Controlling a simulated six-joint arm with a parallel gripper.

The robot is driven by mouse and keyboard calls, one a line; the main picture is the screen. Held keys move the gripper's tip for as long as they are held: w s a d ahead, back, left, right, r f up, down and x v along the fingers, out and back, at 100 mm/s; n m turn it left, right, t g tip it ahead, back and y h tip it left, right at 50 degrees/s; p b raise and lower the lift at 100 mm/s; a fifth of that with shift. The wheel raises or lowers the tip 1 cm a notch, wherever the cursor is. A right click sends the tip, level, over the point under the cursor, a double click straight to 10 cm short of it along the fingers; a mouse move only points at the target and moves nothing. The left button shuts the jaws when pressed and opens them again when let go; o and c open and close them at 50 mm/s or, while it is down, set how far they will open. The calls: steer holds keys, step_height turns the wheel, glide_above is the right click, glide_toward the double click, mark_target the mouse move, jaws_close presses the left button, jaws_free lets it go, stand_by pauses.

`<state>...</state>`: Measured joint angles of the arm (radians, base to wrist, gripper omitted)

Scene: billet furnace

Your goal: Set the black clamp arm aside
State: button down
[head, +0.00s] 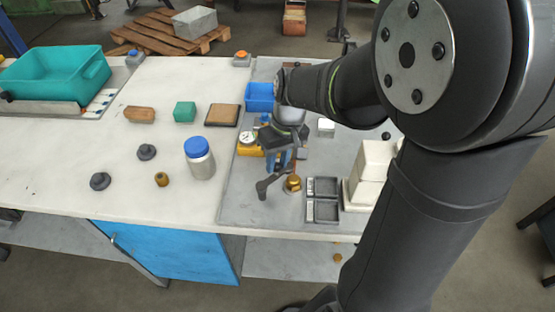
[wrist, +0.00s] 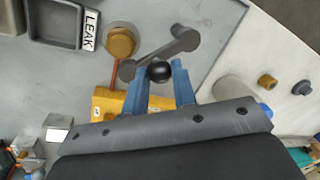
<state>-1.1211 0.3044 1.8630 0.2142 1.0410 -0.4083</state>
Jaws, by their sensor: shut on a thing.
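The dark clamp arm (head: 268,187) hangs below my gripper (head: 283,160) near the front of the grey mat in the head view. In the wrist view the clamp arm (wrist: 154,60) is a bar with round ends and a black ball knob (wrist: 159,71). The blue fingers of my gripper (wrist: 160,82) are shut on it at the knob. A brass hex fitting (wrist: 118,40) lies beside the arm's left end; it also shows in the head view (head: 292,184). Whether the clamp arm touches the mat or the fitting I cannot tell.
Two small grey trays (head: 323,198) lie right of the fitting, one labelled LEAK in the wrist view. A yellow gauge (head: 250,150) and blue bin (head: 259,97) stand behind. A blue-capped jar (head: 200,160) stands left of the mat (head: 237,205). White table (head: 130,215) is bare at front left.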

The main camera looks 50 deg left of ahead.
steer(key=shift+a, duration=0.1)
steer(key=shift+s+a+n+t+h, duration=0.15)
steer(key=shift+s+a+n+h, duration=0.45)
steer(key=shift+n, duration=1.35)
steer(key=shift+s+a+n+t+h, duration=0.1)
steer(key=shift+s+a+n, duration=0.25)
steer(key=shift+a+n, duration=1.1)
steer(key=shift+s+a+n+t+h, duration=0.15)
steer(key=shift+s+n+h, duration=0.25)
steer(key=shift+n, duration=2.1)
steer(key=shift+s, duration=0.1)
steer(key=c, duration=1.2)
jaws_free()
steer(key=r, duration=0.5)
steer(key=w+a+r, duration=0.1)
steer(key=r, duration=0.5)
steer(key=w+a+r, duration=0.1)
steer(key=r, duration=0.5)
steer(key=shift+a+r, duration=0.1)
steer(key=shift+a, duration=0.15)
